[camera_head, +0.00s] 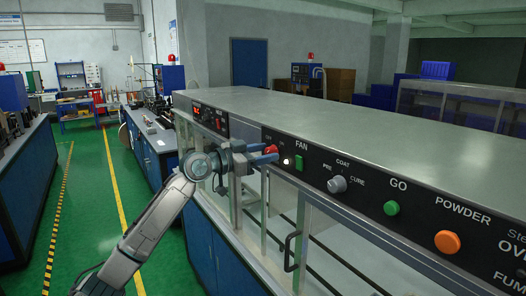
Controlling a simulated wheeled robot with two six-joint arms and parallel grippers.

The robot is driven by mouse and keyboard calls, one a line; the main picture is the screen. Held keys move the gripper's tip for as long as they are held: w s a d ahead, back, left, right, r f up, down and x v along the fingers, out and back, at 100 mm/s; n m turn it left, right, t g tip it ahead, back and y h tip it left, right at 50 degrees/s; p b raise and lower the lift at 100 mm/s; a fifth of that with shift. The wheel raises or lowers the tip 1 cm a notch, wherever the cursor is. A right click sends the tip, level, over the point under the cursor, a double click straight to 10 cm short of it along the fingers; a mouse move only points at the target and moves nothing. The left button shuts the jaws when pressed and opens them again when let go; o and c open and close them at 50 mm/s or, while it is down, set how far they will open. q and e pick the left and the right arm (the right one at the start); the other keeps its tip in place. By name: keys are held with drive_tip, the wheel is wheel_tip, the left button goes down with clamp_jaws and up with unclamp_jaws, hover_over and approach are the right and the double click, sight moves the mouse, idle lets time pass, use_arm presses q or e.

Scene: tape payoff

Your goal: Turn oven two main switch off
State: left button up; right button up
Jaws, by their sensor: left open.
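A long steel oven unit (330,117) has a black control panel (365,190) along its upper front edge. A red control (271,149) under a small label that seems to read OFF sits near the panel's left end. Whether it is the oven two main switch I cannot tell. A lit white lamp (286,161) is just right of it. My left gripper (277,154) is open, its blue-tipped fingers at the red control and partly covering it. Whether they touch it I cannot tell. My right gripper is not in view.
Right along the panel are a green FAN button (299,163), a grey PRE/COAT/CURE knob (337,184), a green GO button (391,208) and an orange POWDER button (447,242). A second panel (211,117) is farther left. A black door handle (291,251) juts out below. Green floor lies left.

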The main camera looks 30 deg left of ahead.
use_arm(q)
drive_tip(key=c, duration=1)
drive_tip(key=shift+o, duration=0.2)
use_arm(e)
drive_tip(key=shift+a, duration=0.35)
